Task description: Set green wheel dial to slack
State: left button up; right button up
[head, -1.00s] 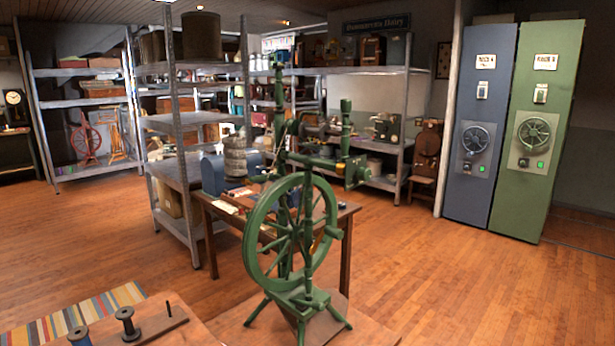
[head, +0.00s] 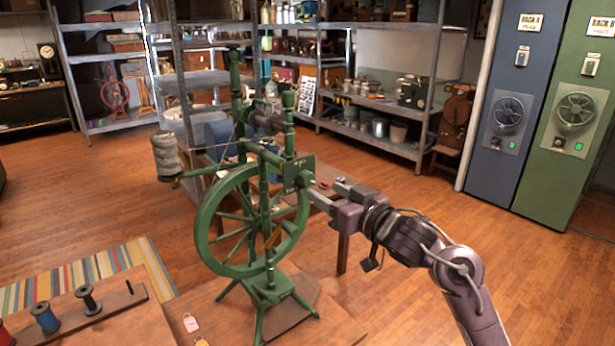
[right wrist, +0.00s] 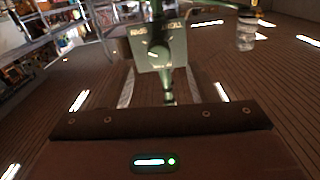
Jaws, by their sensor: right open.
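The green spinning wheel (head: 250,215) stands upright on a wooden surface, left of centre in the head view. Its small green dial plate (head: 299,172) faces right. In the right wrist view the plate (right wrist: 172,62) is ahead, carrying a knob with a pale slanted pointer (right wrist: 156,48) and two labels, too small to read surely. My right gripper (head: 325,190) is open and empty, its fingertips close to the plate. In the wrist view its two fingers lie below the plate, left and right; contact cannot be told. My left gripper is out of view.
A wooden board with spools (head: 88,300) lies at the front left. A grey bobbin (head: 166,152) sticks out left of the wheel. Metal shelves (head: 375,105) stand behind. Blue (head: 515,70) and green (head: 572,150) cabinets are at right.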

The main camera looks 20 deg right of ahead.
aim_at(310, 181)
jog(key=p+x, duration=0.1)
jog(key=x, duration=0.2)
jog(key=p+x, duration=0.1)
jog(key=x, duration=0.3)
jog(key=shift+d+r, duration=0.1)
jog(key=shift+r, duration=0.1)
jog(key=shift+w+f, duration=0.1)
jog(key=shift+w, duration=0.2)
jog(key=shift+c, duration=0.4)
jog(key=c, duration=0.9)
